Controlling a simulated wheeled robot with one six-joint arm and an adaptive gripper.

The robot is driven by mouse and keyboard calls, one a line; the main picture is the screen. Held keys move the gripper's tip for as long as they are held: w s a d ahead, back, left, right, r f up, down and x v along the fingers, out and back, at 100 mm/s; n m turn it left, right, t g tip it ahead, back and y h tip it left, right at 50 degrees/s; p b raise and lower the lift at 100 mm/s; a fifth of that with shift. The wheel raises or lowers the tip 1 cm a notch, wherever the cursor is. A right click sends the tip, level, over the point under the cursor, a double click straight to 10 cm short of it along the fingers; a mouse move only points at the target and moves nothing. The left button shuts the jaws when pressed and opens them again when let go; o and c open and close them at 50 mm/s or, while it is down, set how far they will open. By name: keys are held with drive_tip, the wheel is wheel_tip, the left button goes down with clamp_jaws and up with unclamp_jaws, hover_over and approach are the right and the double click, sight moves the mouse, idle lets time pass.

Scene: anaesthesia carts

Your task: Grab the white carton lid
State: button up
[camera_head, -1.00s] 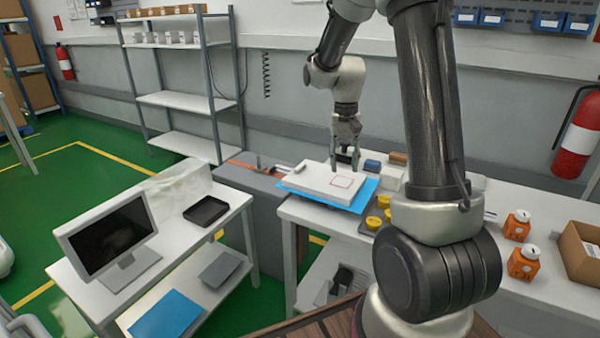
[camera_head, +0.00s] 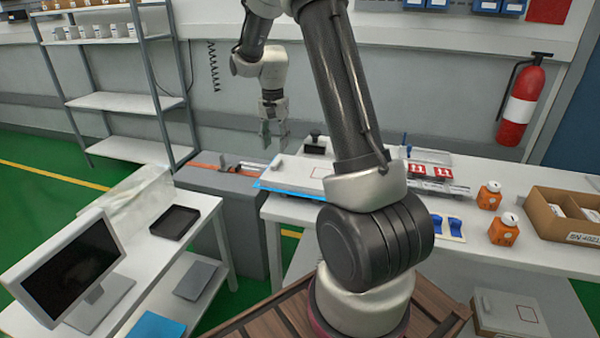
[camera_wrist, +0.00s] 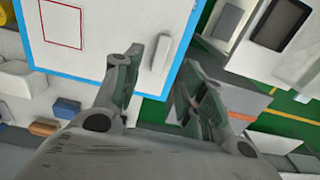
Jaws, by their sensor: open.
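A flat white carton lid (camera_head: 297,172) with a red square outline lies on a blue sheet (camera_head: 265,185) on the long white bench. My own arm hides its right part in the head view. In the wrist view, the white lid (camera_wrist: 108,22) fills the upper left, with a raised white bar (camera_wrist: 160,54) near its edge. My gripper (camera_head: 273,136) hangs above and behind the lid's left end, clear of it. In the wrist view, my gripper (camera_wrist: 165,92) is open, its fingers apart with nothing between them, near the blue sheet's edge.
Orange bottles (camera_head: 503,230) and a brown cardboard box (camera_head: 555,222) stand on the bench to the right. A grey cabinet (camera_head: 225,178) adjoins the bench on the left. A monitor (camera_head: 75,265) and black tray (camera_head: 174,222) are on the left table.

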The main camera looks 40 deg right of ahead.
sight(276, 161)
wheel_tip(276, 161, down, 7)
drive_tip(key=shift+a+r, duration=0.1)
drive_tip(key=shift+r, duration=0.05)
clamp_jaws()
